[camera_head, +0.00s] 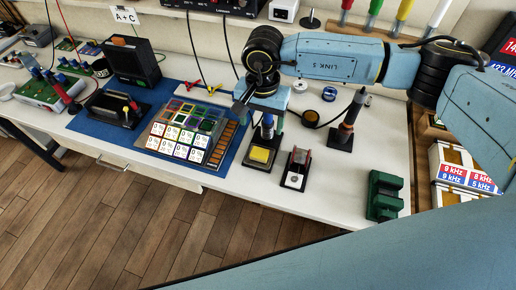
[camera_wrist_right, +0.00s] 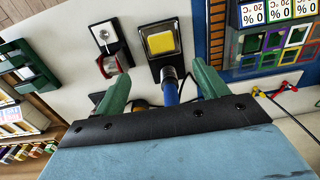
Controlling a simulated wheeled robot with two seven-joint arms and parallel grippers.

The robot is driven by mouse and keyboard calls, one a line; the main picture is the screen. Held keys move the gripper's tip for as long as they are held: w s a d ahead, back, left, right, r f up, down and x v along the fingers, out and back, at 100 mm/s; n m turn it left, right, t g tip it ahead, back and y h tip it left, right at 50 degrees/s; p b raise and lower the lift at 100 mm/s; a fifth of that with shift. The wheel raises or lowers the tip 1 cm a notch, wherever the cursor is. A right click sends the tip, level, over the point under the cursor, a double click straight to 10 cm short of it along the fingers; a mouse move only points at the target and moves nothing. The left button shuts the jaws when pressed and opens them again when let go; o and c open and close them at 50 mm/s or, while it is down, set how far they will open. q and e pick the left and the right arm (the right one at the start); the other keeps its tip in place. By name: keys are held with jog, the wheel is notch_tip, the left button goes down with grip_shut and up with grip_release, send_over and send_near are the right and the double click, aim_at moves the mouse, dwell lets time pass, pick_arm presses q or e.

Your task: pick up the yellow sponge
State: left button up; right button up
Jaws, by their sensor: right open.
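The yellow sponge (camera_head: 260,155) lies in a small dark tray on the white bench, just right of the blue mat. It also shows in the right wrist view (camera_wrist_right: 161,42), sitting in its dark holder (camera_wrist_right: 152,64). A blue-handled tool (camera_head: 268,122) stands upright at the back of that holder; its blue handle (camera_wrist_right: 171,92) shows between my fingers in the wrist view. My right gripper (camera_wrist_right: 164,80) is open, with green fingers, above and behind the sponge and apart from it. Nothing is seen held. My left gripper is not in view.
A small stand with a red part (camera_head: 297,168) is close right of the sponge. A dark upright tool stand (camera_head: 344,130) and a green block (camera_head: 384,195) are farther right. The tile panel (camera_head: 186,133) on the blue mat (camera_head: 232,152) is left. Bench front between stand and green block is clear.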

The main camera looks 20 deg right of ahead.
send_over(260, 151)
jog(key=f, duration=0.4)
jog(key=s+f, duration=0.1)
jog(key=f, duration=0.2)
jog(key=shift+d, duration=0.15)
jog(key=shift+w+f, duration=0.25)
jog(key=shift+f, duration=1.3)
jog(key=shift+w+f, duration=0.2)
jog(key=shift+f, duration=1.3)
jog(key=shift+c, duration=0.3)
jog(key=c, duration=1)
